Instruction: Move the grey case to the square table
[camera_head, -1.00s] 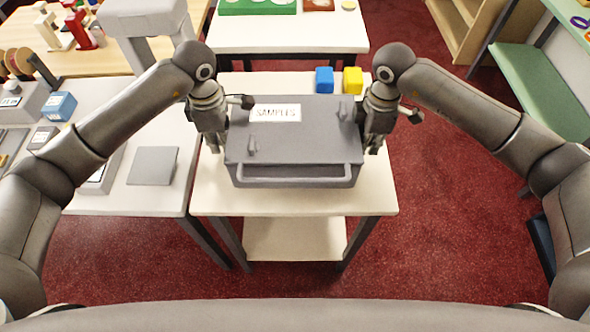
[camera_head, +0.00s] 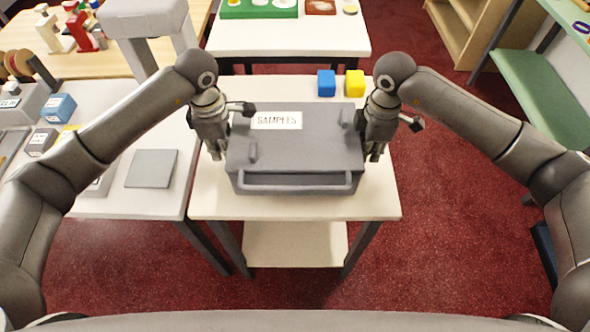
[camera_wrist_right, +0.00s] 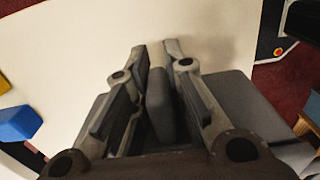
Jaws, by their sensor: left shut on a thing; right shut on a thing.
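The grey case (camera_head: 305,150), with a white label reading SAMPLES, is flat side up over a small white table (camera_head: 378,203). I cannot tell whether its underside touches the tabletop. My left gripper (camera_head: 215,150) is shut on the case at its left side, and my right gripper (camera_head: 374,150) is shut on it at its right side. In the right wrist view, a grey part of the case (camera_wrist_right: 159,100) sits between the right fingers (camera_wrist_right: 160,60). The left fingers' grip is mostly hidden. I cannot tell which table is the square one.
A blue cube (camera_head: 326,83) and a yellow cube (camera_head: 354,83) stand behind the case. A white table (camera_head: 290,41) with a green board is further back. A counter (camera_head: 155,203) with boxes adjoins at left. Red floor is clear at right; shelves (camera_head: 540,95) stand beyond.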

